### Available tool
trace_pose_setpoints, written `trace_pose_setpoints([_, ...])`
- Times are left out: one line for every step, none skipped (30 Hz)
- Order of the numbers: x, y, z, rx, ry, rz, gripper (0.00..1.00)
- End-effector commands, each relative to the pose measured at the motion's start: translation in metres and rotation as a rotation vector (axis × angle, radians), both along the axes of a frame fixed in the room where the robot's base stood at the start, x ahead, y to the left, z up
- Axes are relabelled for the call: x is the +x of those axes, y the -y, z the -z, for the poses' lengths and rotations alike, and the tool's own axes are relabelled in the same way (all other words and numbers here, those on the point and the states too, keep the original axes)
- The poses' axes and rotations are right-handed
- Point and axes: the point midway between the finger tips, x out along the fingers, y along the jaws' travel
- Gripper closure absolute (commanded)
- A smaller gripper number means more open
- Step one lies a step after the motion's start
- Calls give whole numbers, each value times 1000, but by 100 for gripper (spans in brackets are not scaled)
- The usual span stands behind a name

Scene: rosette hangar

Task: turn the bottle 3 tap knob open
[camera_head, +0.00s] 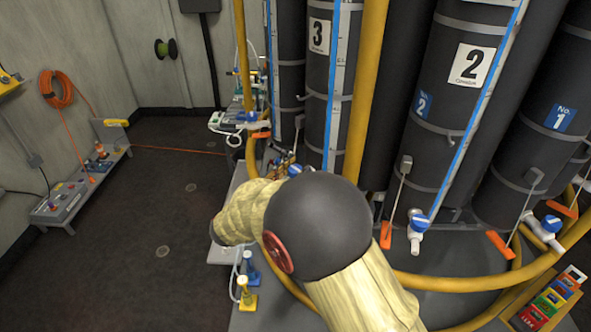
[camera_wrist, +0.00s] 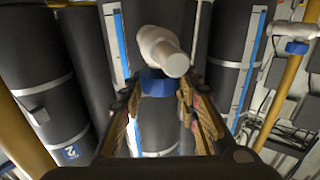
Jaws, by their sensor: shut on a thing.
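Bottle 3 (camera_head: 319,90) is a tall dark cylinder with a white "3" label, standing behind my arm in the head view. Its tap has a white body (camera_wrist: 165,50) and a blue knob (camera_wrist: 160,84), seen in the middle of the wrist view. My gripper (camera_wrist: 160,98) has one finger on each side of the blue knob and is shut on it. In the head view a bit of blue at this tap (camera_head: 295,170) shows just above my arm, which hides most of the tap and gripper. I cannot tell how far the knob is turned.
Bottle 2 (camera_head: 460,95) and its blue-knobbed tap (camera_head: 419,222) stand to the right, with bottle 1 (camera_head: 548,150) beyond. Yellow pipes (camera_head: 369,80) run close by. Blue and yellow fittings (camera_head: 247,290) stand below my arm.

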Motion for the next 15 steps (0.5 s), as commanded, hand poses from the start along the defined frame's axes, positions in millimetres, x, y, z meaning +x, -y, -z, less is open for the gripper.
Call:
trace_pose_setpoints([0,0,0,0,0,-1,91])
trace_pose_setpoints([0,0,0,0,0,-1,93])
trace_pose_setpoints([0,0,0,0,0,-1,94])
trace_pose_setpoints([0,0,0,0,0,-1,94])
trace_pose_setpoints([0,0,0,0,0,-2,94])
trace_pose_setpoints([0,0,0,0,0,-4,94])
trace_pose_setpoints([0,0,0,-1,-1,-7,94])
trace_pose_setpoints([0,0,0,-1,-1,-11,94])
trace_pose_setpoints([0,0,-1,-1,-1,-18,94])
trace_pose_setpoints([0,0,-1,-2,-1,-25,94])
trace_pose_setpoints([0,0,-1,-1,-1,-33,94])
trace_pose_setpoints([0,0,-1,-1,-1,-47,94])
trace_pose_setpoints([0,0,-2,-1,-1,-60,94])
trace_pose_setpoints([-1,1,-2,-1,-2,-74,94])
trace_pose_setpoints([-1,1,-2,-1,-2,-96,94])
